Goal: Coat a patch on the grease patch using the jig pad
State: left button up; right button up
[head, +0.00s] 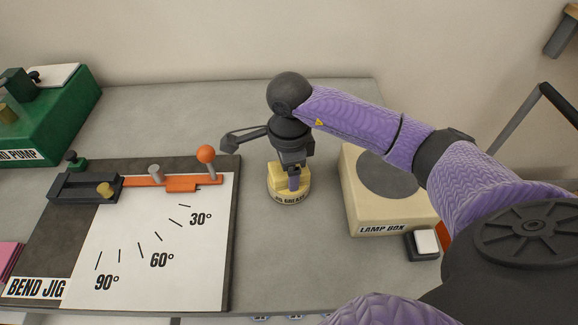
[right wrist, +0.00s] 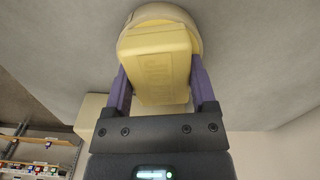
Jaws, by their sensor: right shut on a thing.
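My right gripper (head: 293,182) points down over the round tin (head: 290,198), whose front label seems to read "JIG GREASE". The gripper is shut on the yellow jig pad (head: 278,177). In the right wrist view the pad (right wrist: 160,62) is a yellow block with lettering, held between the two purple fingers. The pad's far end is at the tin's round opening (right wrist: 160,14); I cannot tell whether it touches the grease. The grease patch inside the tin is hidden by the pad and gripper. My left gripper is not in view.
The bend jig board (head: 140,240) with orange arm and ball knob (head: 206,154) lies left of the tin. The cream lamp box (head: 385,215) stands close on the right, a small switch (head: 425,243) before it. A green pump (head: 45,120) is back left. Grey bench behind is clear.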

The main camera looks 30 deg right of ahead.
jog(key=shift+s, duration=0.1)
notch_tip(320, 180, up, 7)
jog(key=p, duration=0.5)
jog(key=shift+r, duration=0.1)
dwell(0.6)
jog(key=s+a+r+n, duration=0.1)
jog(key=a+r+n, duration=0.2)
jog(key=n, duration=0.7)
jog(key=s+a+r+n, duration=0.2)
jog(key=a+n, duration=0.2)
jog(key=n, duration=0.7)
jog(key=shift+a+r+n, duration=0.3)
jog(key=shift+a+r, duration=0.1)
